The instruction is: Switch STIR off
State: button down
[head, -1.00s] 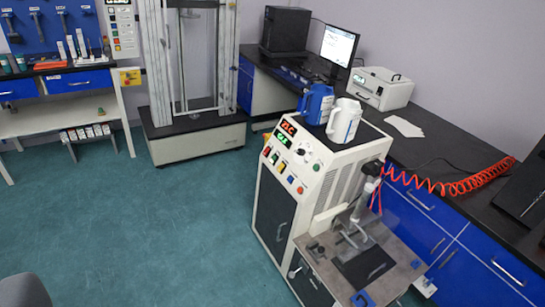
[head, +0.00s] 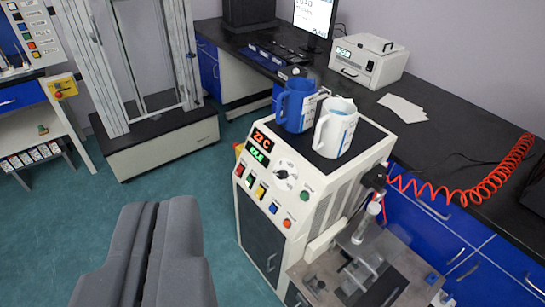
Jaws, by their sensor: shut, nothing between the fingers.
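My gripper (head: 160,210) is shut and empty, its two grey fingers side by side at the lower left, over the floor. The cream rheometer (head: 342,185) stands to its right. Its sloped front panel has a red display reading about 23 C (head: 262,138), a green display below it, a round dial (head: 285,172) and several coloured buttons or switches, among them a yellow one (head: 261,192) and an orange-red one (head: 288,223). Their small labels are not readable, so I cannot tell which is STIR. In the picture, the fingers are apart from the panel.
A blue jug (head: 296,106) and a white jug (head: 336,128) stand on the rheometer's black top. A coiled red hose (head: 480,180) runs to its right side. A tall test frame (head: 150,90) stands at the back left. Open green floor (head: 75,225) lies left of the rheometer.

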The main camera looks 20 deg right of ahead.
aim_at(249, 179)
jog(key=u, duration=0.15)
jog(key=i, duration=1.25)
jog(key=u, duration=0.55)
